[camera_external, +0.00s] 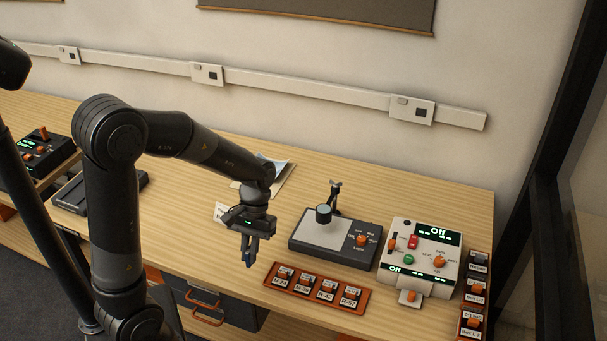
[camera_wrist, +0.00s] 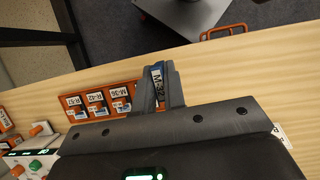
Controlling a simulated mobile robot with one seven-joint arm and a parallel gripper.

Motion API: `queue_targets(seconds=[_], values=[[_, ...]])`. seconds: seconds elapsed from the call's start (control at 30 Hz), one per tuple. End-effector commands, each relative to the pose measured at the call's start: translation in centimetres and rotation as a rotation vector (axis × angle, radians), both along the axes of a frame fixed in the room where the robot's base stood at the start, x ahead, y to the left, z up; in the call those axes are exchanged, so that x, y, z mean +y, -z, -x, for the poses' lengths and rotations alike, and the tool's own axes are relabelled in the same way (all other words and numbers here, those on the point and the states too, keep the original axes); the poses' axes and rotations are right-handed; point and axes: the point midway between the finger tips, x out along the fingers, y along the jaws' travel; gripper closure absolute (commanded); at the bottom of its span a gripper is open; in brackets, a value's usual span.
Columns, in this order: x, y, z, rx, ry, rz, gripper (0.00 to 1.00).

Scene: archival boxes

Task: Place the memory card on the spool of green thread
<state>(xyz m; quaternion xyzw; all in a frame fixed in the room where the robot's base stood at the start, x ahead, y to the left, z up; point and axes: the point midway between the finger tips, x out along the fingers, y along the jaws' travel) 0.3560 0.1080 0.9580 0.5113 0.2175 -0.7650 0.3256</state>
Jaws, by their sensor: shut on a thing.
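My gripper (camera_external: 247,261) points down near the front edge of the desk, left of the orange label tray. It is shut on a small blue piece with a white label, which I take as the memory card (camera_wrist: 157,76); its label is only partly readable and begins with M. The fingers cover most of its sides. I cannot make out a spool of green thread in either view.
The orange tray (camera_external: 319,304) holds several labelled pieces. Behind it stands a grey device (camera_external: 310,235) with a dark cylinder (camera_external: 323,214) on top. A white control box (camera_external: 420,262) stands to its right. Papers (camera_external: 276,176) lie behind my arm. The desk's middle is mostly clear.

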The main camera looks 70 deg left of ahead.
Motion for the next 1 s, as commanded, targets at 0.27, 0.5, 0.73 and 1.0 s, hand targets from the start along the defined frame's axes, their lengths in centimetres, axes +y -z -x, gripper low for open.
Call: queue_targets(seconds=[0.27,0.5,0.73,1.0], values=[[9.8,-1.2,-7.9,-0.002,-0.602,0.001,1.0],[20.5,-2.5,-12.8,-0.002,-1.182,0.001,1.0],[30.5,-3.6,-15.1,-0.004,-1.673,0.001,1.0],[41.4,-4.8,-15.5,-0.005,-2.189,0.0,1.0]])
